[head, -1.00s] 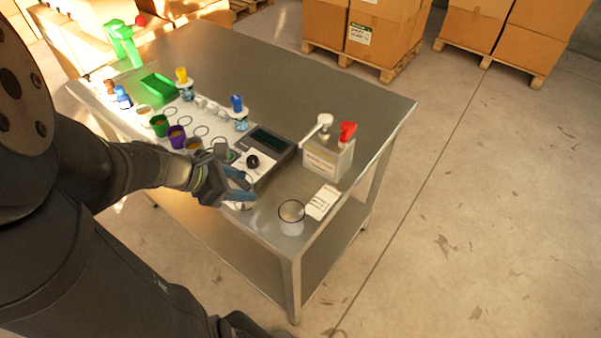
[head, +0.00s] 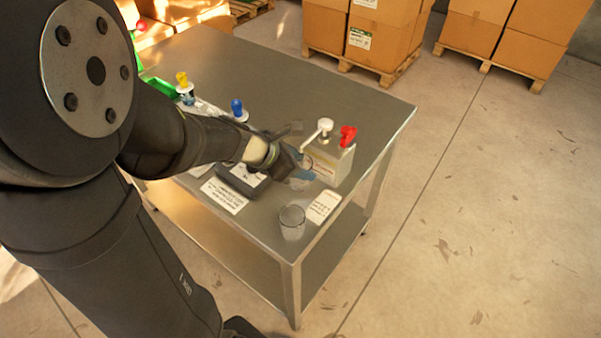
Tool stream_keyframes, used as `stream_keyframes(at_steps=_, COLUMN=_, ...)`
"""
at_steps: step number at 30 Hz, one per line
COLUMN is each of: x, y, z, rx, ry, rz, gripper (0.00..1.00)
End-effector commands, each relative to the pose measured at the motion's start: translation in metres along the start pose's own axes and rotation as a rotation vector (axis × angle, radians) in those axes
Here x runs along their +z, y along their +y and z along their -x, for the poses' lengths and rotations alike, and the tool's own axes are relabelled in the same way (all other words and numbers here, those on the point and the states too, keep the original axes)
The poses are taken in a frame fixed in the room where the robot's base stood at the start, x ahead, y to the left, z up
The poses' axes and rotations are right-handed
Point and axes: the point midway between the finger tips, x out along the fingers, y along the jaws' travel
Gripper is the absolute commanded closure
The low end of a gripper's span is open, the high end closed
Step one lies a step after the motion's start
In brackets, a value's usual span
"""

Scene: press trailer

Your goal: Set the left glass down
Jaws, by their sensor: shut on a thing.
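Whether the held glass touches the table cannot be told. A second clear glass (head: 292,222) stands upright on the table near its front corner, below my gripper in the picture and apart from it.
A printed card (head: 323,206) lies right of the standing glass. A dark device (head: 241,181) is partly under my arm. The table's back right (head: 345,100) is clear.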

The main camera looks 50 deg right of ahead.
Motion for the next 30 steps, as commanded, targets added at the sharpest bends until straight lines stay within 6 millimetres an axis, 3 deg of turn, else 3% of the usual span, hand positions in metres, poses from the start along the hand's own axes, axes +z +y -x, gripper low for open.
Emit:
stream_keyframes(at_steps=7, x=-0.021, y=-0.002, z=-0.024, rx=-0.003, ry=0.002, rz=0.003, gripper=0.8)
stream_keyframes(at_steps=20, x=-0.026, y=-0.001, z=-0.028, rx=-0.001, ry=0.001, rz=0.001, gripper=0.8)
stream_keyframes(at_steps=21, x=-0.026, y=-0.002, z=-0.028, rx=-0.001, ry=0.001, rz=0.001, gripper=0.48)
stream_keyframes(at_steps=24, x=-0.026, y=-0.001, z=-0.028, rx=-0.001, ry=0.0, rz=0.0, gripper=0.29)
stream_keyframes(at_steps=30, x=-0.026, y=-0.001, z=-0.028, rx=-0.001, ry=0.0, rz=0.0, gripper=0.28)
